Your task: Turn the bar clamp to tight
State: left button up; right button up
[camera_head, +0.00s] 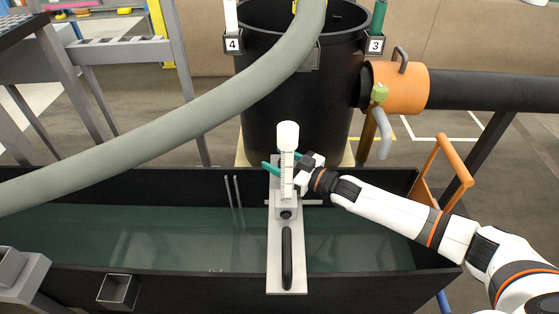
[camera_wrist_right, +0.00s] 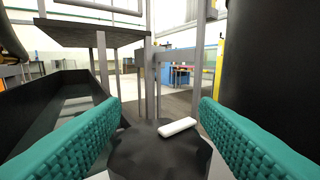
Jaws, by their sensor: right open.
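A grey plate (camera_head: 287,262) lies across the dark water tank, with a black handle (camera_head: 287,258) on it. A white upright scale post (camera_head: 288,165) stands at its far end. My right gripper (camera_head: 272,165) is level behind this post, coming in from the right with its teal fingers apart. In the right wrist view, a black lobed knob (camera_wrist_right: 140,155) with a white bar mark (camera_wrist_right: 178,127) sits low between the open fingers (camera_wrist_right: 160,125), apparently the bar clamp. The fingers show gaps beside it. In the head view the post hides this spot. My left gripper is out of view.
The water tank (camera_head: 130,284) spans the foreground. A thick grey hose (camera_head: 200,115) arches over its left part. A black barrel (camera_head: 295,110) stands behind the post. An orange pipe collar with a lever (camera_head: 398,88) and an orange frame (camera_head: 445,170) are at right.

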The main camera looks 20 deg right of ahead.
jog(key=shift+c, duration=0.3)
jog(key=c, duration=0.9)
